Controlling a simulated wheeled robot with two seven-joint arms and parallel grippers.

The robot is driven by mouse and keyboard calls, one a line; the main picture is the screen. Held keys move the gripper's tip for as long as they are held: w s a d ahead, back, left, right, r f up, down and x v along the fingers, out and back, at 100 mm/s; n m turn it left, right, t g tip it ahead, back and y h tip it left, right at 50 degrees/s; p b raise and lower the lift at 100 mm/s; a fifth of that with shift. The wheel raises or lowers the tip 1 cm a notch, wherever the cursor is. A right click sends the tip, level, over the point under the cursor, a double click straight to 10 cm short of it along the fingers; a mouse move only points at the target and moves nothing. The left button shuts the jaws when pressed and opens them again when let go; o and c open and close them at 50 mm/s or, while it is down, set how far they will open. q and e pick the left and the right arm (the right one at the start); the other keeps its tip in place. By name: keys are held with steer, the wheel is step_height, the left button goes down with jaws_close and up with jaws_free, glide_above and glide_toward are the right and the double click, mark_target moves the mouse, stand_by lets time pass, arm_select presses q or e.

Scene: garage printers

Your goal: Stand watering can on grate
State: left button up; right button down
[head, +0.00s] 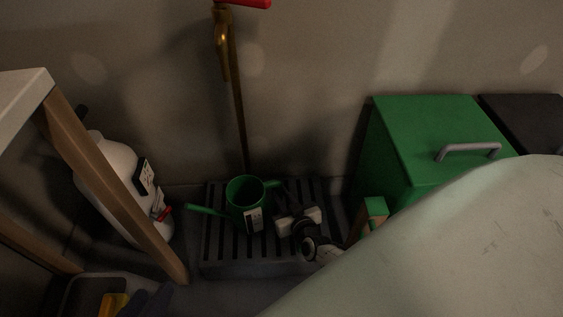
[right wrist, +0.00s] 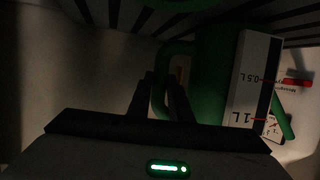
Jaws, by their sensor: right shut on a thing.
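The green watering can (head: 247,200) is upright over the slatted dark grate (head: 222,245), its spout pointing left. I cannot tell whether its base touches the slats. My right gripper (head: 282,205) is at the can's right side, shut on its handle. In the right wrist view the fingers (right wrist: 162,92) close around the green handle, beside the can's body (right wrist: 208,75) with its white litre scale. Part of the grate's slats (right wrist: 110,12) shows at the top of that view. My left gripper is not in view.
A brass tap (head: 222,35) with a pipe stands behind the grate. A white canister (head: 110,170) and a wooden-legged table (head: 110,165) are left. A green bin (head: 430,130) is right. A grey tub (head: 75,290) with a yellow item sits at front left.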

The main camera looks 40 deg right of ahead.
steer(key=shift+w+f, duration=0.25)
steer(key=shift+f, duration=0.05)
stand_by(0.6)
steer(key=c, duration=1.6)
jaws_free()
steer(key=shift+o, duration=0.3)
steer(key=shift+s+a+f, duration=0.1)
steer(key=shift+s+f, duration=0.25)
steer(key=shift+f, duration=0.1)
steer(key=shift+r, duration=0.1)
steer(key=shift+p+v, duration=0.7)
steer(key=shift+v, duration=0.05)
steer(key=shift+s+r, duration=0.1)
steer(key=shift+r, duration=0.1)
steer(key=shift+a, duration=0.1)
steer(key=shift+p+v, duration=0.7)
steer(key=shift+v, duration=0.25)
